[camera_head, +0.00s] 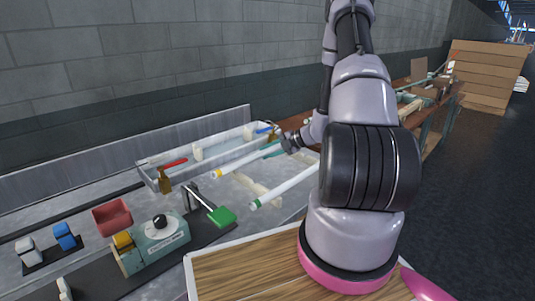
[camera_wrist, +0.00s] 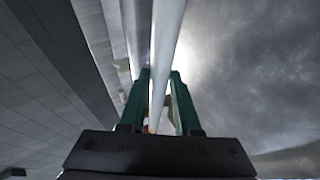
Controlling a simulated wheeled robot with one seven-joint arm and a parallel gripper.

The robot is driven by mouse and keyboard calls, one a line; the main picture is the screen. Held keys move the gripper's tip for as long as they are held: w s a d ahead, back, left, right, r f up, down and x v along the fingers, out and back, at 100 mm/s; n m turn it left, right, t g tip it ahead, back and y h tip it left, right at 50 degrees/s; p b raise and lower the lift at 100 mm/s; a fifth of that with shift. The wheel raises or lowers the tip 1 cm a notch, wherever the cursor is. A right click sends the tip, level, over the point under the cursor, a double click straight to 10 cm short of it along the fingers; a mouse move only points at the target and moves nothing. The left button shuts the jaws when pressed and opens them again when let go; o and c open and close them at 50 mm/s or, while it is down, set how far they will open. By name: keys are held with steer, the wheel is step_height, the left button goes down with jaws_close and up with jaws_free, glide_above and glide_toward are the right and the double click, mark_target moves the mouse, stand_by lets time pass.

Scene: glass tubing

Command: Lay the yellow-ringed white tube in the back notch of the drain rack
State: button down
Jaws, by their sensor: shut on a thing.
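The yellow-ringed white tube (camera_head: 238,164) is held slanting in the head view, its yellow-ringed end toward the lower left. My gripper (camera_head: 273,150) is shut on it near its other end; in the wrist view the two green fingers (camera_wrist: 160,95) stand on either side of the white tube (camera_wrist: 167,35). The cream drain rack (camera_head: 264,195) lies on the grey bench below. A green-ringed white tube (camera_head: 285,187) lies across it, nearer the camera. The held tube appears above the rack's far part; the gap and the back notch cannot be made out.
A grey trough (camera_head: 150,179) with a red-handled thing (camera_head: 173,163) stands behind. A brown bottle (camera_head: 164,181), a green-topped stand (camera_head: 222,216), a teal device (camera_head: 155,243) and a red bin (camera_head: 112,217) are to the left. A wooden board (camera_head: 240,265) is in front.

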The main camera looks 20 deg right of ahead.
steer(key=shift+f, duration=0.2)
steer(key=shift+f, duration=0.55)
steer(key=c, duration=0.6)
jaws_free()
